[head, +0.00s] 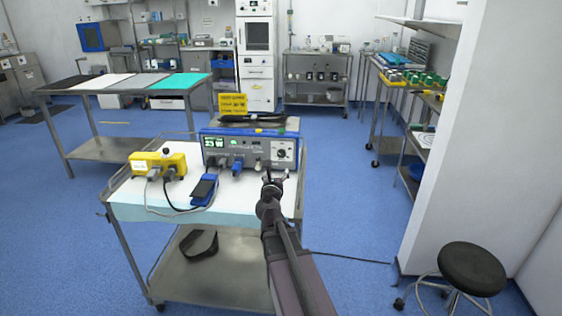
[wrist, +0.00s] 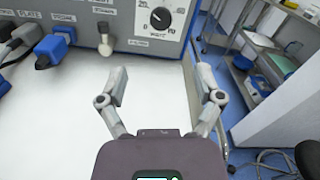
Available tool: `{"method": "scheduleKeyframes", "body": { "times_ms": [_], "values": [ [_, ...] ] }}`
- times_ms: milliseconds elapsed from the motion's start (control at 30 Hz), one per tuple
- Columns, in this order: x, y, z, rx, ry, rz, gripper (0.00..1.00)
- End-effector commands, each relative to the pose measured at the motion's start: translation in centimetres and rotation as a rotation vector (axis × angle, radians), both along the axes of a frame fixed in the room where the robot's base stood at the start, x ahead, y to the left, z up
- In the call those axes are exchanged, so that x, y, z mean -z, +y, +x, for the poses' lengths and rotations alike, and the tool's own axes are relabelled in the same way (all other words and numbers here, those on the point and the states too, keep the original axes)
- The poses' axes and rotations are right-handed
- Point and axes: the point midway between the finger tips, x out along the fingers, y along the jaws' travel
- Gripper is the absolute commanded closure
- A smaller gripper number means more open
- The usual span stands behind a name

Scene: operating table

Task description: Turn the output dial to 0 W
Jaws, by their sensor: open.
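The output dial (head: 281,153) is a dark round knob on a white plate at the right end of the generator's front panel. In the wrist view the dial (wrist: 160,18) shows larger at the top, with scale marks and "WATT" below it. The generator (head: 225,150) is a blue and grey box with a lit green display, on the cart. My gripper (head: 273,178) is open and empty in front of the panel, below the dial. In the wrist view its two fingers (wrist: 160,92) stand wide apart over the white cart top, with the dial beyond them.
Blue and grey plugs (wrist: 52,46) stick out of the panel left of the dial. A yellow box (head: 158,163) and a blue pedal (head: 204,189) with cables lie on the cart's left. A black stool (head: 471,268) stands at right. The white cart top (wrist: 90,110) under my gripper is clear.

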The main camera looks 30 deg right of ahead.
Motion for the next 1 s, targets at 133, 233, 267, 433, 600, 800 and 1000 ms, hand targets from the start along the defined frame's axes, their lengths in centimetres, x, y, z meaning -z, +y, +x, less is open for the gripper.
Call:
{"method": "scheduleKeyframes", "body": {
  "times_ms": [133, 233, 267, 433, 600, 800, 1000],
  "values": [
    [0.0, -0.1, -0.1, 0.006, -0.004, 0.008, 0.15],
    [0.0, -0.1, -0.1, 0.006, -0.003, 0.007, 0.15],
    [0.0, -0.1, -0.1, 0.006, -0.003, 0.007, 0.15],
    [0.0, -0.2, 0.1, 0.004, -0.003, 0.006, 0.15],
    [0.0, -0.6, 0.7, 0.004, -0.002, 0.005, 0.15],
    [0.0, -1.7, 2.3, 0.004, -0.001, 0.004, 0.15],
    [0.0, -3.5, 4.8, 0.004, -0.001, 0.004, 0.15]
  ]
}}
